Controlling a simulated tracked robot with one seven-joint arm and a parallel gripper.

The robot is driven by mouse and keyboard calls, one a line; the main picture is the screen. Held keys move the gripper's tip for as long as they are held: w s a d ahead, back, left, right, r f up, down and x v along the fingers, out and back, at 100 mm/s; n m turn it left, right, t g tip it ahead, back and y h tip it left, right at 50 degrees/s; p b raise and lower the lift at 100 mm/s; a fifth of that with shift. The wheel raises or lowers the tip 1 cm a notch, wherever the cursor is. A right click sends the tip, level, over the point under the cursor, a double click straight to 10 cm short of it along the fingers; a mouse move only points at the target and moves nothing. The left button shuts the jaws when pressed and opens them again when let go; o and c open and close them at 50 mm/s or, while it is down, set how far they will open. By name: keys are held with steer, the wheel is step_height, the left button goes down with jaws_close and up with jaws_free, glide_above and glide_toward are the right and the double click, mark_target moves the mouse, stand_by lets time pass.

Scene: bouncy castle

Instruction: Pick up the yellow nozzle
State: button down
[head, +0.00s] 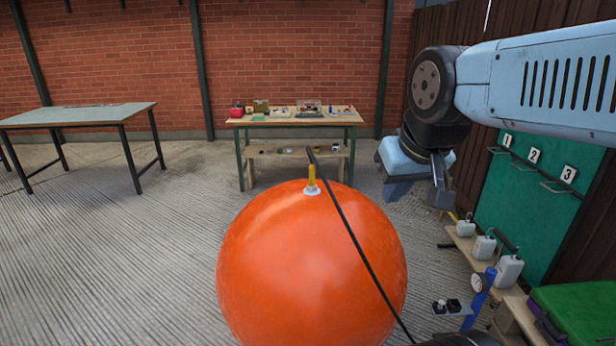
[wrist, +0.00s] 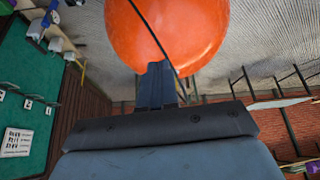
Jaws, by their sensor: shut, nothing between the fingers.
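The yellow nozzle (head: 312,178) stands upright on a white fitting (head: 312,191) at the top of a big orange ball (head: 300,265). A thin black line (head: 352,222) runs from the nozzle's top down across the ball to the lower right. My gripper (head: 398,190) is to the right of the nozzle and clear of it in the head view. In the wrist view my gripper's fingers (wrist: 157,85) are shut together with nothing between them. The ball (wrist: 165,30) shows beyond them there, but I cannot make out the nozzle.
A workbench (head: 295,120) with small items stands behind the ball. A grey-topped table (head: 75,115) is at the left. At the right are a green numbered board (head: 530,200), white containers (head: 508,270) on a low bench, a blue pump (head: 480,298) and a green-lidded box (head: 580,318). Floor at left is open.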

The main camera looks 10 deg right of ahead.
steer(key=c, duration=1.8)
jaws_free()
steer(key=shift+o, duration=0.6)
steer(key=shift+w+r, duration=0.1)
steer(key=shift+w, duration=0.1)
steer(key=o, duration=0.8)
steer(key=shift+m+g, duration=0.5)
steer(key=w+r, duration=0.1)
steer(key=w, duration=0.2)
steer(key=w+r, duration=0.2)
steer(key=w, duration=0.2)
steer(key=w+r, duration=0.2)
steer(key=w, duration=0.2)
steer(key=shift+w, duration=0.1)
steer(key=m+g, duration=0.3)
glide_above(312, 164)
steer(key=s+a, duration=0.1)
step_height(312, 164, down, 15)
steer(key=shift+h, duration=0.4)
steer(key=f, duration=0.5)
steer(key=w+f, duration=0.1)
steer(key=f, duration=0.1)
steer(key=shift+d+f, duration=0.2)
steer(key=shift+f, duration=0.15)
steer(key=shift+w+d+f, duration=0.1)
steer(key=shift+d+f, duration=0.1)
steer(key=shift+f, duration=1.1)
steer(key=shift+w+d+f, duration=0.1)
steer(key=shift+d+f, duration=0.1)
steer(key=shift+f, duration=1.1)
